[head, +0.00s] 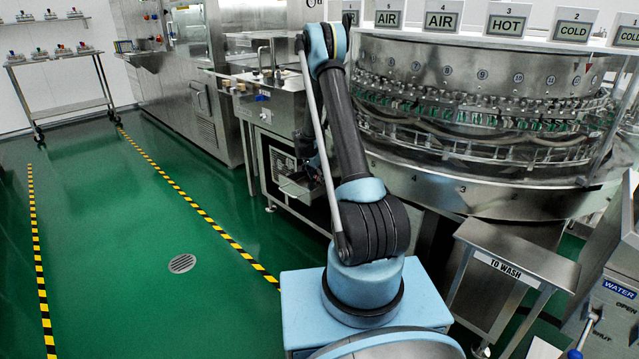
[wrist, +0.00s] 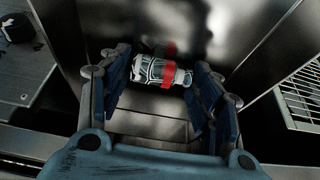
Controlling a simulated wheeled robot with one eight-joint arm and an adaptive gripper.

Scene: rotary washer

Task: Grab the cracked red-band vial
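In the wrist view, a clear glass vial with a red band (wrist: 160,73) lies on its side across the space between the fingertips. Whether it is cracked is too small to tell. My gripper (wrist: 158,82) is open, with one dark blue finger on each side of the vial. I cannot tell whether either fingertip touches it. In the head view my arm reaches away toward the washer's left side, and its gripper end is mostly hidden behind the arm links. The vial does not show there.
The vial lies in a metal recess with tall walls (wrist: 255,45). A vented grille (wrist: 300,95) is at the right. The round washer (head: 480,110) fills the right of the head view. A "TO WASH" stand (head: 515,262) is near. Green floor (head: 110,270) is clear at left.

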